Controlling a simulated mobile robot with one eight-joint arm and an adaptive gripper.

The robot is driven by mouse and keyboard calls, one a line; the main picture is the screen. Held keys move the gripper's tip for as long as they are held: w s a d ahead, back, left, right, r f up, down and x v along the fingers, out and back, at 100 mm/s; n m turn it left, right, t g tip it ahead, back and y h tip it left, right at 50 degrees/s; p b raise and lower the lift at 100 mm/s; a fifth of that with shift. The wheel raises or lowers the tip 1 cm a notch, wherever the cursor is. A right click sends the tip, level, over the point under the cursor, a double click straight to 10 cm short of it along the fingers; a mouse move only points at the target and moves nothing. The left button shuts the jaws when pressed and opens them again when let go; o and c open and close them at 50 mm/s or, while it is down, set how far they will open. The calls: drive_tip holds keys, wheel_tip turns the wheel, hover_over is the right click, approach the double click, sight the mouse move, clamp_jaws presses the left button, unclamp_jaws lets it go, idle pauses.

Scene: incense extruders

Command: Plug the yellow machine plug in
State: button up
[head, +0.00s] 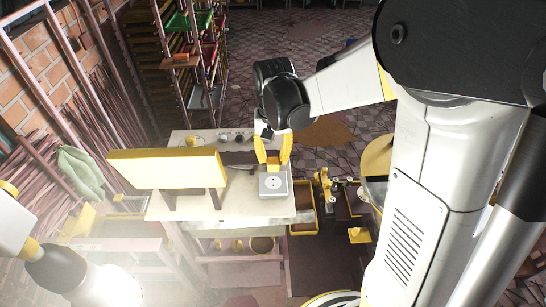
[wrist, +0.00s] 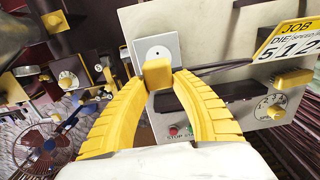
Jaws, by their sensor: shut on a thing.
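My gripper (head: 272,160) has yellow fingers and hangs just over a pale socket box (head: 273,183) at the right end of the bench. In the wrist view, the fingers (wrist: 158,76) close on a yellow block-shaped plug (wrist: 157,72). The socket box (wrist: 150,48) is right behind the plug there, with a small dark hole visible above it. I cannot tell whether the plug touches the socket; its prongs are hidden.
A yellow-edged board (head: 168,168) stands on the bench left of the socket box. In the wrist view, a sign reading JOB (wrist: 292,42), a yellow-knobbed dial (wrist: 269,108) and a dark cable (wrist: 215,68) are on the right. A fan (wrist: 42,148) is at lower left.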

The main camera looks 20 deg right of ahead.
sight(273, 179)
drive_tip(key=shift+f+b, duration=1.8)
drive_tip(key=shift+f, duration=0.95)
drive_tip(key=shift+f+b, duration=0.65)
drive_tip(key=shift+b, duration=0.15)
drive_tip(key=o, duration=1.1)
drive_tip(key=shift+r, duration=0.1)
drive_tip(key=shift+r, duration=0.1)
wheel_tip(273, 179, up, 12)
drive_tip(key=shift+f, duration=0.1)
drive_tip(key=s+f+n+t+b, duration=0.1)
drive_tip(key=s+f+t+b, duration=0.1)
drive_tip(key=s+f+b, duration=0.2)
drive_tip(key=s+f+n+t+b, duration=0.1)
drive_tip(key=s+f+t+b, duration=0.1)
drive_tip(key=s+f+b, duration=0.2)
drive_tip(key=s+f+n+t+b, duration=0.1)
drive_tip(key=s+f+t+b, duration=0.2)
drive_tip(key=s, duration=0.3)
drive_tip(key=shift+a+f+n+b, duration=0.2)
drive_tip(key=shift+f+n+b, duration=0.1)
drive_tip(key=shift+f+b, duration=0.25)
